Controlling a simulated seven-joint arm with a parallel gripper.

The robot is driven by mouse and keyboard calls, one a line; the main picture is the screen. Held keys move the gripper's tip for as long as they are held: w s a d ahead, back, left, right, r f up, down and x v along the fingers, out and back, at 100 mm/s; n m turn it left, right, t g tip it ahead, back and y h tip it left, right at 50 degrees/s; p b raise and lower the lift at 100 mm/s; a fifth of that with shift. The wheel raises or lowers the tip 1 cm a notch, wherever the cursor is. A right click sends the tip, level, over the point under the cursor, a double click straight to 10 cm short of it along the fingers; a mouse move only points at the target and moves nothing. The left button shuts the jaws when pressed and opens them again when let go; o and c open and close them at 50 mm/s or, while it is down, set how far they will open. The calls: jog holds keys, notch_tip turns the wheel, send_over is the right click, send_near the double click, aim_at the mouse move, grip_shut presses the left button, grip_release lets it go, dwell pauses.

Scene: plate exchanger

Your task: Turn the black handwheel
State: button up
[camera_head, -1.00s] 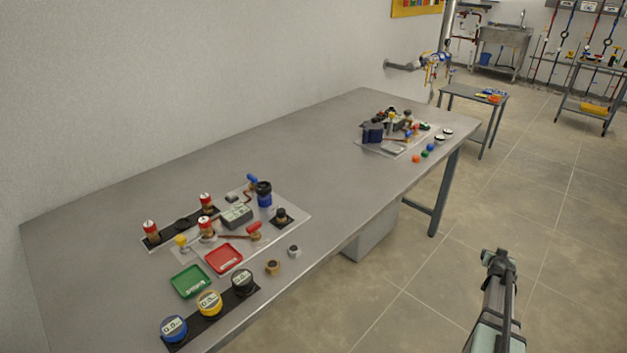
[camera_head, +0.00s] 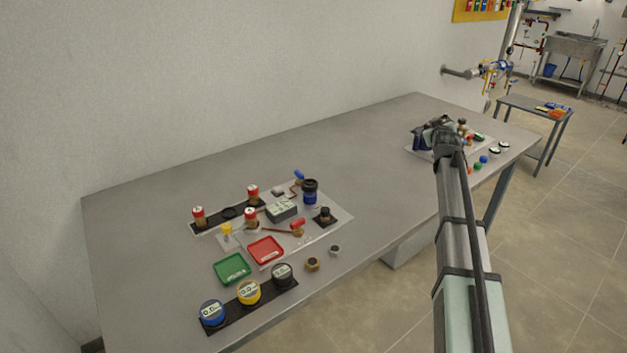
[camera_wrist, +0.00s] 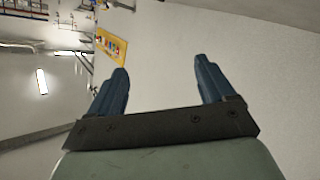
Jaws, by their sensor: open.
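In the head view, a small black knob-like part (camera_head: 325,215) stands on a dark base at the right of the near group of fittings; it may be the black handwheel, but it is too small to be sure. A taller part (camera_head: 310,192), blue with a black top, stands just behind it. My gripper (camera_wrist: 162,66) is open and empty in the wrist view, its two blue fingers apart with only wall beyond.
The grey table (camera_head: 150,200) holds a green tray (camera_head: 232,268), a red tray (camera_head: 265,250), three round gauges and red-capped valves. A second group of fittings at the far right is partly hidden by my arm. The table's middle is clear. A wall stands behind.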

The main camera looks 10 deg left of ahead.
jog(key=w+a+r+n+g+y, duration=0.1)
jog(key=a+r, duration=0.1)
jog(key=a, duration=0.5)
jog(key=a+r+n+y, duration=0.1)
jog(key=a+r, duration=0.2)
jog(key=a, duration=0.3)
jog(key=n+g, duration=0.3)
jog(key=g, duration=1.1)
send_over(309, 182)
notch_tip(309, 182, down, 4)
jog(key=shift+h, duration=0.3)
notch_tip(309, 182, down, 14)
jog(key=shift+r, duration=0.25)
jog(key=shift+c, duration=0.3)
jog(key=c, duration=1)
